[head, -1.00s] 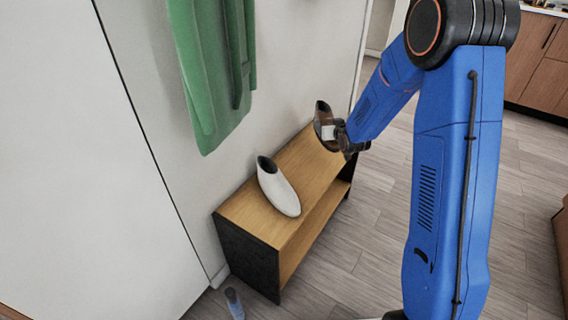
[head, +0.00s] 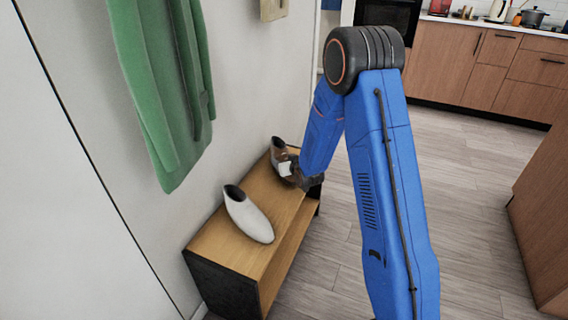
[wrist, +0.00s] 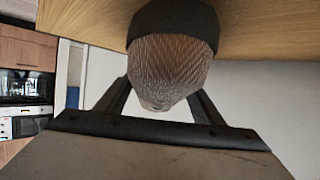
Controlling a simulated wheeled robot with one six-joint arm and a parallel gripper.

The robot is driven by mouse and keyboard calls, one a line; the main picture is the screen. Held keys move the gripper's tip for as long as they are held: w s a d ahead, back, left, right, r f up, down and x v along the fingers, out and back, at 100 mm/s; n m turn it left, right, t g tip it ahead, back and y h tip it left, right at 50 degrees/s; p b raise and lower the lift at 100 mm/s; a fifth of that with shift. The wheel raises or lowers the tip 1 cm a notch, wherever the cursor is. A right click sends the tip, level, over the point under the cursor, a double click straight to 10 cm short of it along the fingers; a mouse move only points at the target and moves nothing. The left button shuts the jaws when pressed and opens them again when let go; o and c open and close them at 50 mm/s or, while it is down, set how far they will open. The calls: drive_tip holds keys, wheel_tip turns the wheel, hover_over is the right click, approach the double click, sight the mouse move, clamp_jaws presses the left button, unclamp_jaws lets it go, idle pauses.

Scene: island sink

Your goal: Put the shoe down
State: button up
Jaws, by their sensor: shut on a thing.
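A brown shoe (head: 279,152) is in my gripper (head: 290,168) at the far end of the wooden bench (head: 222,246). In the wrist view the shoe (wrist: 170,65) sits between the two fingers, its textured end toward the camera and its dark part beside the wooden surface (wrist: 255,25). The gripper is shut on it. The shoe is at or just over the bench top; I cannot tell whether it touches. My arm hides part of the shoe and gripper in the head view.
A white shoe (head: 248,215) stands on the near part of the bench. A green coat (head: 165,90) hangs on the wall to the left. Open floor (head: 465,190) lies to the right, with kitchen cabinets (head: 490,75) at the back.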

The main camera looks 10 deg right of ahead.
drive_tip(key=shift+f, duration=0.65)
drive_tip(key=o, duration=1.2)
drive_tip(key=shift+o, duration=0.2)
